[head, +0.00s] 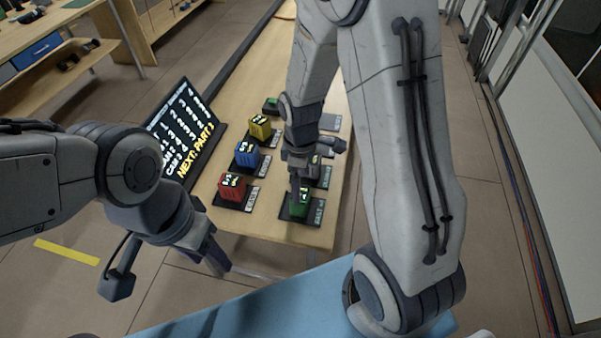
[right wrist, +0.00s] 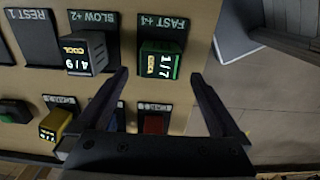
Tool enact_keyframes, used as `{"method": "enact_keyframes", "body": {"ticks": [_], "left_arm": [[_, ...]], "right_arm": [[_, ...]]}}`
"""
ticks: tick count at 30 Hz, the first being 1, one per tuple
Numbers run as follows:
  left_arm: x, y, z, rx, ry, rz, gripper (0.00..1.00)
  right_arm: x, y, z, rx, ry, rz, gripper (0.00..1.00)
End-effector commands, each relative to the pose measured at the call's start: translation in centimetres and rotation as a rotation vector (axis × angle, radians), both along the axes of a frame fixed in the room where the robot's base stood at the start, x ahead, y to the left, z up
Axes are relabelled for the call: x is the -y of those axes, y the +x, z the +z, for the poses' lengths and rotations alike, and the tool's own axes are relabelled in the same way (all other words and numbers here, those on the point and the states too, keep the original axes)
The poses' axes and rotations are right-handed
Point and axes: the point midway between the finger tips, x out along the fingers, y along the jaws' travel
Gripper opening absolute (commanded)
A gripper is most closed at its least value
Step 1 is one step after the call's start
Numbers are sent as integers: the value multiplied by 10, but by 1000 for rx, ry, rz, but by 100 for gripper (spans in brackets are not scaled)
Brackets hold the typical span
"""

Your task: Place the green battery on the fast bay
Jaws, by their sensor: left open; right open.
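The green battery (head: 299,203) stands on the fast bay (head: 316,212) at the near end of the long table. In the right wrist view the battery (right wrist: 160,62), showing 1/7 and COOL, sits on the pad labelled FAST +4 (right wrist: 166,24). My right gripper (right wrist: 160,76) is open, its fingertips apart on either side of the battery's near edge, with no grip visible. In the head view the right wrist partly hides the battery. My left gripper (head: 218,262) is open and empty, low beside the table's near left corner.
Red (head: 232,188), blue (head: 246,154) and yellow (head: 260,127) batteries stand on pads along the left. A dark battery (right wrist: 86,52) sits on the SLOW +2 bay; the REST bay (right wrist: 32,38) is empty. A tilted screen (head: 180,128) stands at the table's left edge.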

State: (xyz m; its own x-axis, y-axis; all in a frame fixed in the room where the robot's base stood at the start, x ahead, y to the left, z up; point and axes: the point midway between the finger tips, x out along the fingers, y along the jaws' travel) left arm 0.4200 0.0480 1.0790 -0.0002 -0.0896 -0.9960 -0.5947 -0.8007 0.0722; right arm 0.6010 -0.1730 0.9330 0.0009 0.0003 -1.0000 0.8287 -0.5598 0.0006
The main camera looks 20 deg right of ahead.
Motion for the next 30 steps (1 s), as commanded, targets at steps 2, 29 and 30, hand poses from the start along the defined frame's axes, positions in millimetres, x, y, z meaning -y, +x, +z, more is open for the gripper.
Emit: {"method": "enact_keyframes", "body": {"ticks": [2, 29, 30], "left_arm": [[0, 0, -1, 0, 0, 0, 50], [0, 0, -1, 0, 0, 0, 50], [0, 0, -1, 0, 0, 0, 50]], "right_arm": [[0, 1, 14, 5, 0, 0, 100], [-125, -182, 145, -17, 88, -337, 100], [-125, -182, 145, -18, 88, -340, 100]]}}
